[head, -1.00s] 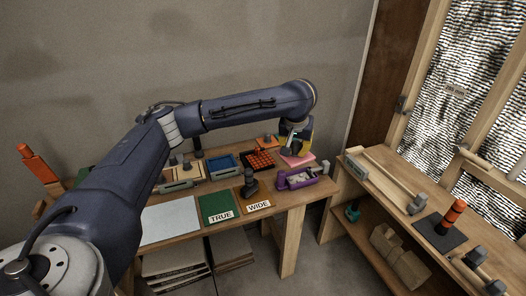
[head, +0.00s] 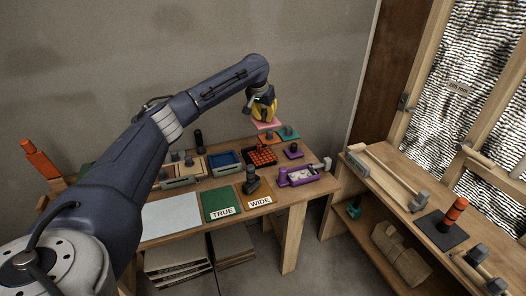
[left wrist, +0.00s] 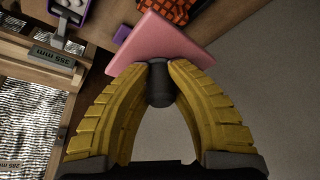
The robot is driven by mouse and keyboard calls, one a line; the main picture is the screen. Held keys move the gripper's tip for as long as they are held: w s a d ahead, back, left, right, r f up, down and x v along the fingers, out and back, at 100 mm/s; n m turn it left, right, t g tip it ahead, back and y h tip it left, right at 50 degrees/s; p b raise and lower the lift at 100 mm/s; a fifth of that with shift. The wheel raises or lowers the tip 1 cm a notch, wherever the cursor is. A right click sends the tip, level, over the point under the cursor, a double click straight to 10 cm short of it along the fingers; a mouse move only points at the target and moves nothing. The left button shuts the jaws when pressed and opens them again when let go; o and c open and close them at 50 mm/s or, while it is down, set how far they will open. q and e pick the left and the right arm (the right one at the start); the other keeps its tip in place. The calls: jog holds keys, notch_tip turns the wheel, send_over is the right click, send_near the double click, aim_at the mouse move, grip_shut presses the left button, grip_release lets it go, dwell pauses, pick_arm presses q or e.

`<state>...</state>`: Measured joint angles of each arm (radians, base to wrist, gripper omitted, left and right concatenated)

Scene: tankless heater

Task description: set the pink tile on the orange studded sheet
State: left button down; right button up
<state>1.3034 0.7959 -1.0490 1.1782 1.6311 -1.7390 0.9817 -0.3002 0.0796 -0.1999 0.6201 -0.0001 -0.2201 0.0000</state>
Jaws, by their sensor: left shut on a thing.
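The pink tile (head: 267,125) is in the air above the back of the workbench. My left gripper (head: 265,117) is shut on its dark knob from above. In the left wrist view, the yellow fingers of my left gripper (left wrist: 159,78) close around the black knob, and the pink tile (left wrist: 160,44) lies across their tips. The orange studded sheet (head: 262,156), with a dark grid pattern, lies on the bench below and nearer than the tile; nothing rests on it. Part of the orange studded sheet (left wrist: 180,8) shows at the top of the wrist view. My right gripper is not in view.
An orange tile (head: 266,138), a teal tile (head: 289,135) and a purple knobbed tile (head: 293,153) lie close around the sheet. A blue tray (head: 226,162) is left of it. A purple holder (head: 297,178) and a dark knobbed object (head: 251,182) stand in front.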

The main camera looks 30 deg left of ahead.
aim_at(266, 158)
pick_arm(q)
notch_tip(266, 158, down, 20)
jog(key=shift+r, duration=0.25)
dwell(0.5)
jog(key=shift+f, duration=0.15)
jog(key=c, duration=1.4)
grip_release()
jog(key=shift+o, duration=0.2)
jog(key=v, duration=1.2)
